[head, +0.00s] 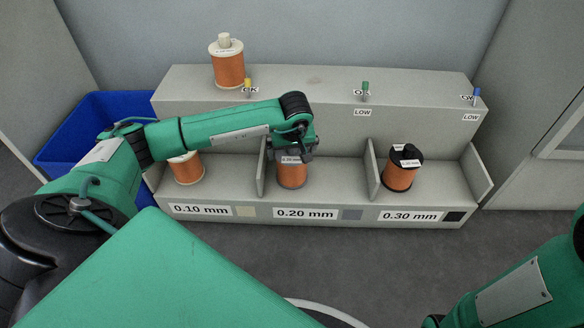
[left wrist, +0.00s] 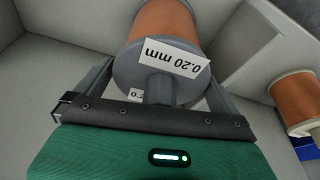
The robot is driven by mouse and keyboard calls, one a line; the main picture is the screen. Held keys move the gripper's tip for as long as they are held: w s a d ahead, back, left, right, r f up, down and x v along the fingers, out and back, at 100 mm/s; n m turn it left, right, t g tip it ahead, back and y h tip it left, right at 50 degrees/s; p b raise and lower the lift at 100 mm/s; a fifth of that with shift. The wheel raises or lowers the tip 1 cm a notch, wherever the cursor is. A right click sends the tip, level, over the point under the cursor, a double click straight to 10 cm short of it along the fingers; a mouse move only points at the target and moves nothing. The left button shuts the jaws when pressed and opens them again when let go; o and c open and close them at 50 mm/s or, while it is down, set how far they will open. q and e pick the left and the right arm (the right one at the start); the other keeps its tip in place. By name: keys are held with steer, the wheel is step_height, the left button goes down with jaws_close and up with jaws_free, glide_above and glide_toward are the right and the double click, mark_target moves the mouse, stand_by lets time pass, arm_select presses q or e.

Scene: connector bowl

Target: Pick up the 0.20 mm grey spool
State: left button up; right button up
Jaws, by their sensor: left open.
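The 0.20 mm grey spool (head: 292,175) stands upright in the middle compartment, wound with copper-orange wire. In the left wrist view its grey top flange (left wrist: 132,68) carries a "0.20 mm" label, and a grey knob stands up from it. My left gripper (head: 296,153) is over the top of this spool. In the left wrist view its two fingers are apart, one on each side of the knob, and the open left gripper (left wrist: 157,88) does not grip it. The spool's top is partly hidden by the gripper in the head view. My right gripper is not in view.
A cream-ended spool (head: 187,169) stands in the 0.10 mm compartment, partly behind my left arm. A black-topped spool (head: 399,173) stands in the 0.30 mm compartment. Grey dividers (head: 374,168) flank the middle bay. Another cream spool (head: 228,68) sits on the upper shelf. A blue bin (head: 75,125) is at left.

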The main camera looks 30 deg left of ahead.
arm_select(q)
steer(key=c, duration=1.7)
steer(key=shift+r, duration=0.2)
steer(key=shift+c, duration=0.5)
steer(key=shift+r, duration=0.1)
